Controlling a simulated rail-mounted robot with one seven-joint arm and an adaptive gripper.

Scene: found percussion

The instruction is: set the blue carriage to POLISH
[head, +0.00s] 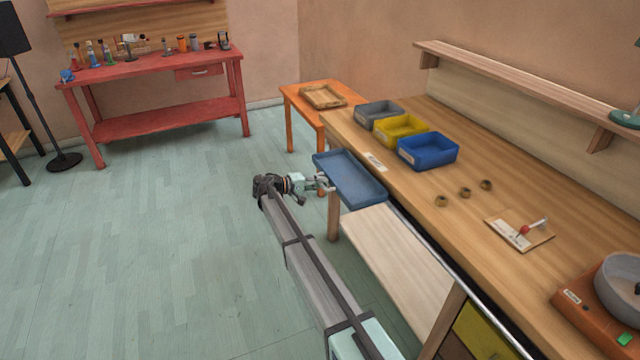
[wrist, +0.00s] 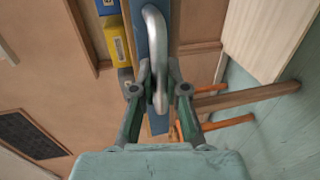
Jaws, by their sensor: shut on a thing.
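The blue carriage (head: 352,180) is a shallow blue tray at the front edge of the wooden workbench, near its far end. In the wrist view the carriage (wrist: 138,30) is a narrow blue strip seen edge-on. My gripper (head: 324,183) is at the carriage's left side in the head view. In the wrist view my gripper (wrist: 158,82) is shut on the carriage's grey curved handle (wrist: 155,25). A small white label (head: 376,162) lies on the bench beside the carriage; its writing is too small to read.
Grey (head: 378,111), yellow (head: 401,129) and blue (head: 428,150) bins stand on the workbench (head: 400,188) behind the carriage. A metal rail (head: 440,278) runs along its front edge. An orange table (head: 292,92) stands beyond the far end. Open floor lies left of my arm.

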